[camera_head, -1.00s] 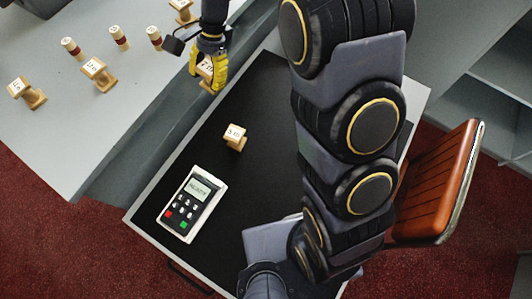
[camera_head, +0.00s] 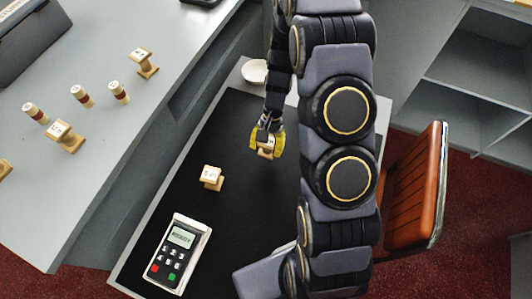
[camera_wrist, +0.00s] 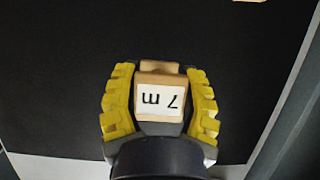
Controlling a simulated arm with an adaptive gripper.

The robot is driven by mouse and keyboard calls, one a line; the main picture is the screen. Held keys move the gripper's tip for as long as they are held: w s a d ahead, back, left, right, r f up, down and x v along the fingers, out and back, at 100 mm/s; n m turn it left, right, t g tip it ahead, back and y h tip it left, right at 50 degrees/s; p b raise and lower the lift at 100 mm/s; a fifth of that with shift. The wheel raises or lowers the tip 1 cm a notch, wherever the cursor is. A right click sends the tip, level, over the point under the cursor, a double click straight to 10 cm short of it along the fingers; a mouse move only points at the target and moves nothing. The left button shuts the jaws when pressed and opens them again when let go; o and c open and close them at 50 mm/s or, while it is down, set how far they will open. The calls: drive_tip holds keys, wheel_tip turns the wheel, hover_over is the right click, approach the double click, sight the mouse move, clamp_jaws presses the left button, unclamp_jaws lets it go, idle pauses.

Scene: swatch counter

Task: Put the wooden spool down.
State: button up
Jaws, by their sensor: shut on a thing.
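My gripper (camera_head: 266,145) has yellow fingers and is shut on a wooden spool (camera_head: 265,152) over the black mat (camera_head: 245,115) on the desk. In the wrist view the held spool (camera_wrist: 159,98) sits between both fingers, and its white label reads "7 m" upside down. I cannot tell whether the spool touches the mat. Another wooden spool (camera_head: 211,177) stands on the mat to the left of my gripper and apart from it.
A card terminal (camera_head: 178,253) lies at the mat's lower left. A white bowl (camera_head: 255,72) is beyond the gripper. The grey counter (camera_head: 95,175) at left holds more spools. An orange chair (camera_head: 428,190) is at right. Bare mat surrounds the gripper.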

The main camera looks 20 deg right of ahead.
sight(266, 153)
drive_tip(key=shift+f, duration=1.35)
drive_tip(key=shift+f, duration=0.1)
drive_tip(key=o, duration=1)
drive_tip(key=shift+o, duration=0.2)
